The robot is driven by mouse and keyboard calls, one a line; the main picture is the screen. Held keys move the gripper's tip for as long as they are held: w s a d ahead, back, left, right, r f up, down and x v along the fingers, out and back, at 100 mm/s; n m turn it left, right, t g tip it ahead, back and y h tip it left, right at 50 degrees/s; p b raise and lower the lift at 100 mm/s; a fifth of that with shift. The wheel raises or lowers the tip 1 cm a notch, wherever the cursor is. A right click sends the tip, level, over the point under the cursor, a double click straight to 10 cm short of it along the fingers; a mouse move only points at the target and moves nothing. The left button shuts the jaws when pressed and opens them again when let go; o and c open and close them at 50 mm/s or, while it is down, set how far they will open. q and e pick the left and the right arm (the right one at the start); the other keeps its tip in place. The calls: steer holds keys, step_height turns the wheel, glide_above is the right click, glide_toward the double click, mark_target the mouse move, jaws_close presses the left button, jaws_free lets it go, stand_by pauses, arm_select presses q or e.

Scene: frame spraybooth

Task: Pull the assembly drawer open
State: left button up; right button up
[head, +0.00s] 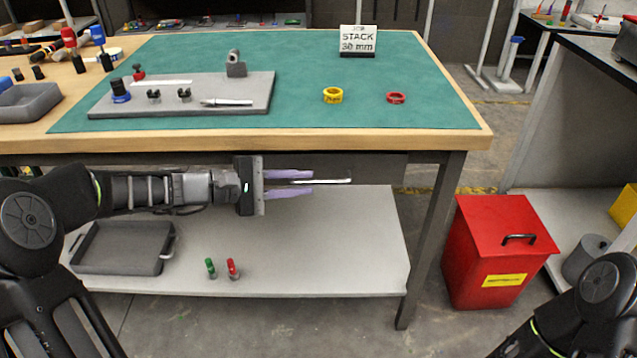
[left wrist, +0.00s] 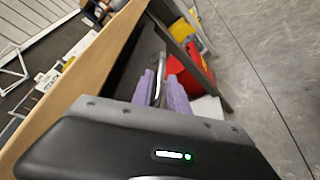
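The assembly drawer (head: 380,168) is a dark grey front under the workbench top, and it looks closed. Its silver bar handle (head: 335,181) shows beyond my fingers in the head view. My left gripper (head: 312,183) reaches in from the left below the table edge, with its two purple fingers apart. In the left wrist view the handle (left wrist: 158,78) lies between the spread fingers, nearer the left finger; I cannot tell whether it touches. Part of the drawer is hidden by my gripper. My right gripper is outside the views.
The wooden workbench edge (head: 300,143) runs just above my left arm. A lower shelf (head: 330,250) holds a grey tray (head: 120,248), a green bottle (head: 210,268) and a red one (head: 232,268). A red bin (head: 480,250) stands right of the table leg (head: 430,240).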

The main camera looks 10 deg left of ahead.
mark_target(310, 183)
arm_select(q)
steer(key=x, duration=0.4)
steer(key=shift+w+d+f, duration=0.1)
steer(key=shift+d, duration=0.05)
steer(key=shift+c, duration=0.4)
jaws_close()
stand_by(0.9)
